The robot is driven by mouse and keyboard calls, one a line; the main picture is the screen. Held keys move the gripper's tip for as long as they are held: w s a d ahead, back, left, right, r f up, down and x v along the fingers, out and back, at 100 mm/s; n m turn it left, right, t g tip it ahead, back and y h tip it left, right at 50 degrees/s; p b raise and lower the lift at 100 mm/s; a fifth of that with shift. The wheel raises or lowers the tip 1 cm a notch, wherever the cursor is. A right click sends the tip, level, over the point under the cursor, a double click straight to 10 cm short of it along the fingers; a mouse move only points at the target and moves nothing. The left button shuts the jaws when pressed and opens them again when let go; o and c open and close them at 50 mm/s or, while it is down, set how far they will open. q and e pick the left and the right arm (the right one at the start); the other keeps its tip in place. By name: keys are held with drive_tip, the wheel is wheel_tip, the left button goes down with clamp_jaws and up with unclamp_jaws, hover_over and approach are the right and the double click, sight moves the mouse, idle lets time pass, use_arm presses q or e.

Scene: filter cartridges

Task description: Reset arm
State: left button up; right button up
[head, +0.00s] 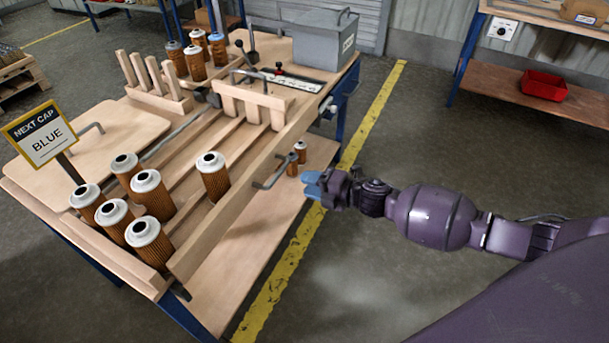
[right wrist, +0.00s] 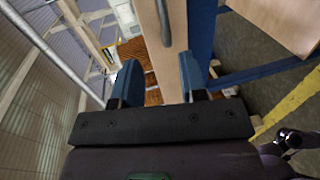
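My right gripper (head: 313,185) is beside the wooden workbench, just right of its side rail and above the floor by the yellow line. In the right wrist view its two blue fingers (right wrist: 160,78) stand apart with nothing held between them; wood of the bench shows beyond. My right arm reaches in from the right edge of the head view. My left gripper is in neither view. Several white-capped brown filter cartridges (head: 213,176) stand upright on the bench.
A bent metal handle (head: 275,170) sticks out from the bench rail (head: 225,210) close to my right gripper. A sign (head: 40,134) reads NEXT CAP BLUE. A grey box (head: 325,42) stands at the bench's back. Floor right of the yellow line (head: 375,108) is clear around my arm.

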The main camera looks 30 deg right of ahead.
drive_tip(key=s+f+m+h, duration=0.2)
drive_tip(key=s+m+h, duration=0.1)
drive_tip(key=s+m, duration=0.5)
drive_tip(key=s+d+f+m+h+p, duration=0.1)
drive_tip(key=s+f+m+h, duration=0.1)
drive_tip(key=s+m, duration=0.6)
drive_tip(key=s+d+f+m+g+h+p, duration=0.1)
drive_tip(key=s+m+h, duration=0.3)
drive_tip(key=s+m, duration=0.4)
drive_tip(key=s, duration=0.4)
drive_tip(key=shift+s+f+h, duration=0.3)
drive_tip(key=shift+f, duration=0.1)
